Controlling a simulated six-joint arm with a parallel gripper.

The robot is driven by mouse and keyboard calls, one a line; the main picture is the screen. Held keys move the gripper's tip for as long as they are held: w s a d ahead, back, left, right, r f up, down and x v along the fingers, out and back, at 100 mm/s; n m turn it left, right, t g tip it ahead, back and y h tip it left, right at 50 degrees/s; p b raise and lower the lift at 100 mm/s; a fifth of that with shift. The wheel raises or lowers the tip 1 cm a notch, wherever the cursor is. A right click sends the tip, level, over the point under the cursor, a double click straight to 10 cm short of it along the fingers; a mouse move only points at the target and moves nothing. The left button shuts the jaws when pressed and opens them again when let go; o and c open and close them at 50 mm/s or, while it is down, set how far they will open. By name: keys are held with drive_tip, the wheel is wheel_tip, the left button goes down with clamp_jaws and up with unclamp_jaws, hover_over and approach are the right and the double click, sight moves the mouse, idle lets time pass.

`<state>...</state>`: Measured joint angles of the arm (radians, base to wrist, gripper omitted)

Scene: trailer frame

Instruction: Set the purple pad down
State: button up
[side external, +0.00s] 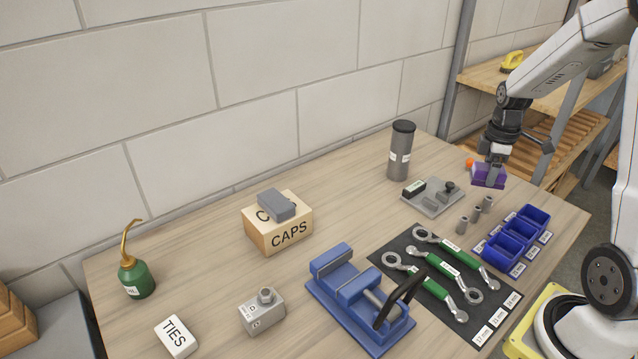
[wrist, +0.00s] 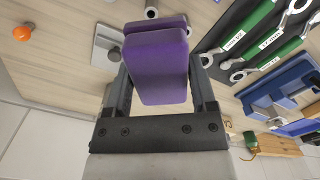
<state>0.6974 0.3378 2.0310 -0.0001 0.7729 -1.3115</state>
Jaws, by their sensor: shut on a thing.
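The purple pad (side external: 488,176) is a block held in my gripper (side external: 495,160), at the back right of the workbench in the side external view. In the wrist view the purple pad (wrist: 157,65) sits between the two dark fingers of my gripper (wrist: 160,88), with one finger along each side. It hides part of the bench behind it. I cannot tell how large the gap is between the pad's underside and the bench.
An orange ball (side external: 469,162) lies near the pad. A grey plate with fittings (side external: 432,198), grey sockets (side external: 475,216), blue bins (side external: 508,240) and a dark tumbler (side external: 401,150) stand nearby. A wrench mat (side external: 393,264) and blue vise (side external: 352,295) lie farther forward.

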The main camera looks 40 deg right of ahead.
drive_tip(key=w+a+n, duration=0.3)
drive_tip(key=a+n, duration=0.2)
drive_tip(key=a, duration=0.4)
drive_tip(key=w+a+n, duration=0.3)
drive_tip(key=a+n, duration=0.3)
drive_tip(key=a, duration=0.4)
drive_tip(key=w+f, duration=0.2)
drive_tip(key=w, duration=0.2)
drive_tip(key=w+d+f, duration=0.1)
drive_tip(key=w+f, duration=0.2)
drive_tip(key=w, duration=0.1)
drive_tip(key=w+f, duration=0.3)
drive_tip(key=w, duration=0.1)
drive_tip(key=shift+w+d+f, duration=0.15)
drive_tip(key=shift+w+d, duration=0.05)
drive_tip(key=shift+d, duration=0.1)
drive_tip(key=shift+w+f, duration=0.4)
drive_tip(key=shift+f, duration=0.05)
